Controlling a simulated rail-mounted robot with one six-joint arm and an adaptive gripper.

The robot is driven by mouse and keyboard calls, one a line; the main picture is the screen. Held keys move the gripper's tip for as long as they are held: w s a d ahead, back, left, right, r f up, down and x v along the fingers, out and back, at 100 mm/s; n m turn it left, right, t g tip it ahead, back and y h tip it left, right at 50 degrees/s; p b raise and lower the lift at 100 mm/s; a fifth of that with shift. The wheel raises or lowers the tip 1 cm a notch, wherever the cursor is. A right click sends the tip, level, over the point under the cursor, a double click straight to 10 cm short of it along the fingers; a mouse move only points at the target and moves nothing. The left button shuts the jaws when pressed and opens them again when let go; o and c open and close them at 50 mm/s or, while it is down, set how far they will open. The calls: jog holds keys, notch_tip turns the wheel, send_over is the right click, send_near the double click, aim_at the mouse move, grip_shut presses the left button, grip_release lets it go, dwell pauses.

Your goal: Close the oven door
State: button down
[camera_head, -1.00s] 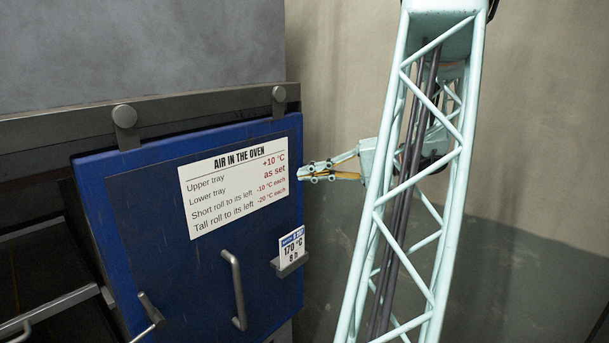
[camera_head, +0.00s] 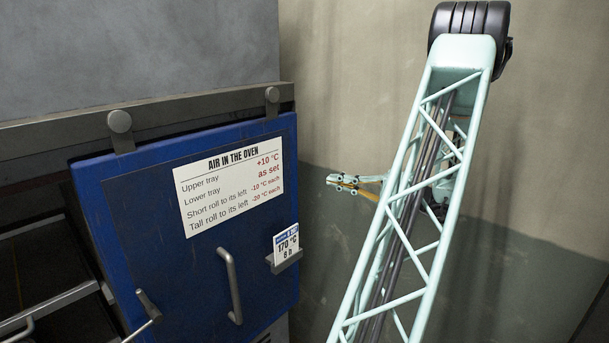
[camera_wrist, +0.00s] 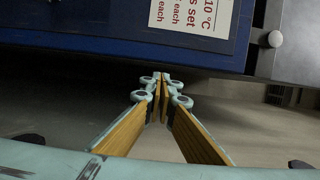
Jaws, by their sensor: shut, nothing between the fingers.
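The blue oven door (camera_head: 150,225) hangs by two rollers from a grey overhead rail. Dark oven space with tray edges shows past its left side. A bar handle (camera_head: 232,287) is upright on its face, and a smaller lever (camera_head: 148,306) sits lower left. My gripper (camera_head: 331,181) is to the right of the door's right edge, apart from it, with its fingers pointing left. In the wrist view the gripper (camera_wrist: 161,86) is shut and empty, just short of the door (camera_wrist: 90,48).
The rail (camera_head: 60,127) runs across above the door. A card holder (camera_head: 285,262) juts from the door's right side. A printed sign (camera_head: 228,186) is on its face. A plain wall (camera_head: 350,90) stands behind my arm, with free room to the door's right.

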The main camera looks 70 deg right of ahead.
jog(key=shift+w, duration=0.1)
dwell(0.3)
jog(key=w+d, duration=0.1)
jog(key=w, duration=0.8)
jog(key=shift+w+d, duration=0.2)
jog(key=shift+w, duration=0.15)
jog(key=shift+a, duration=0.1)
dwell(0.5)
